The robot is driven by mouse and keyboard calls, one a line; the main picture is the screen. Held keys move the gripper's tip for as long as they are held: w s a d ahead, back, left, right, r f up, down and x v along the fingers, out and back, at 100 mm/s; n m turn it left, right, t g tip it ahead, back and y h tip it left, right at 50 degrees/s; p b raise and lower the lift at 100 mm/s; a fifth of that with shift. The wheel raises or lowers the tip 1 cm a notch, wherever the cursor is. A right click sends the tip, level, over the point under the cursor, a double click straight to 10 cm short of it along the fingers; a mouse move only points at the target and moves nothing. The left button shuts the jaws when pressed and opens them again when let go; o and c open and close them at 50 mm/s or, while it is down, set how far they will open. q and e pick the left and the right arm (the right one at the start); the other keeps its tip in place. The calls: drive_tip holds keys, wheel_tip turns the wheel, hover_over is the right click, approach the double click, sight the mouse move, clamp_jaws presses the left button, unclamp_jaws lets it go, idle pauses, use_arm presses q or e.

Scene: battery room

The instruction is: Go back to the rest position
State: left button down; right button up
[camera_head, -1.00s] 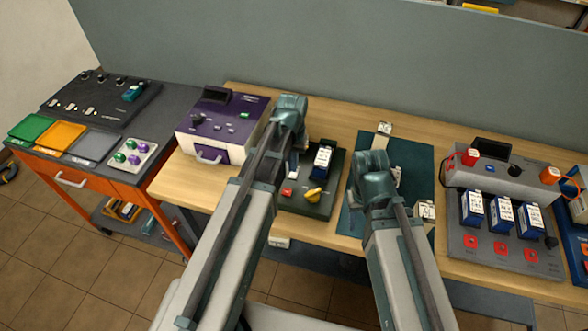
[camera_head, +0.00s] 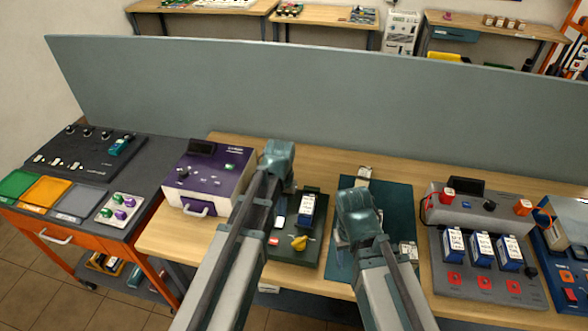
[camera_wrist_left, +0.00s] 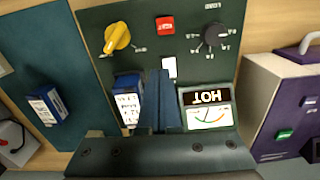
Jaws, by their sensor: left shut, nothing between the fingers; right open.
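My left gripper (camera_wrist_left: 160,100) is shut and empty above the dark green tester (camera_wrist_left: 185,75). Its fingertips point at the tester's face, between a blue battery (camera_wrist_left: 128,98) and a meter panel (camera_wrist_left: 207,107) reading HOT. In the head view the teal end of my left arm (camera_head: 278,160) is between the purple box (camera_head: 222,165) and the tester. My right arm's teal end (camera_head: 358,215) is over the teal mat (camera_head: 345,265); it hides the fingers of my open right gripper from the head camera. Neither arm is visibly holding anything.
A grey charger (camera_head: 478,275) with several blue batteries stands right of the mat. An orange-framed cart (camera_head: 95,240) with coloured trays stands at the left. A grey partition (camera_head: 300,100) rises behind the bench (camera_head: 165,235). A yellow knob (camera_wrist_left: 117,38) sticks up from the tester.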

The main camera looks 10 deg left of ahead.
use_arm(q)
drive_tip(key=s+d+m+y, duration=0.1)
drive_tip(key=s+d+m, duration=0.2)
drive_tip(key=s+d, duration=0.6)
drive_tip(key=s, duration=0.4)
drive_tip(key=shift+f+b, duration=0.3)
